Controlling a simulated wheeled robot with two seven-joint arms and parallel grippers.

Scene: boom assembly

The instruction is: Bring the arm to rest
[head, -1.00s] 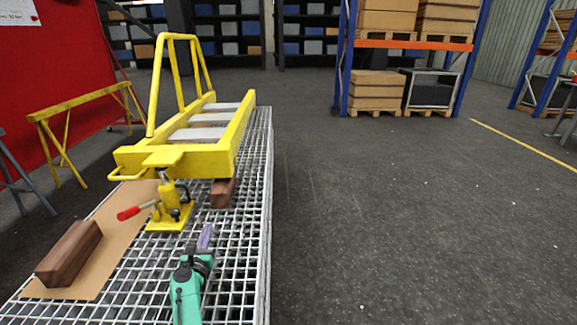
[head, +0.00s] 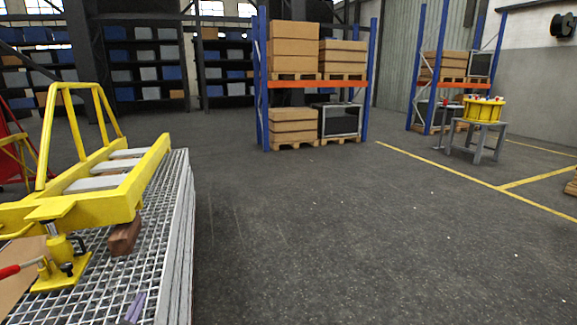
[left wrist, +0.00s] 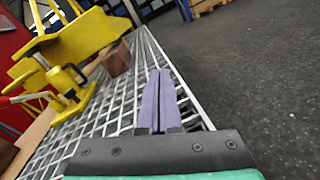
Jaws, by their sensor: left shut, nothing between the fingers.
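My left gripper (left wrist: 159,98) shows in the left wrist view with its two purple fingers together and nothing between them. It is above the wire-mesh table. In the head view only the purple tip of my left gripper (head: 134,308) shows at the bottom edge. The yellow boom frame (head: 88,208) lies on the mesh table (head: 170,215), with a yellow jack (head: 62,262) under its near end and a brown wood block (head: 124,236) beside the jack. The gripper is apart from all of these. My right gripper is not in view.
A red jack handle (head: 10,271) sticks out to the left. Open concrete floor (head: 340,230) lies right of the table. A blue and orange rack (head: 315,83) with cartons stands behind. A yellow spool (head: 483,110) sits on a grey stand at the far right.

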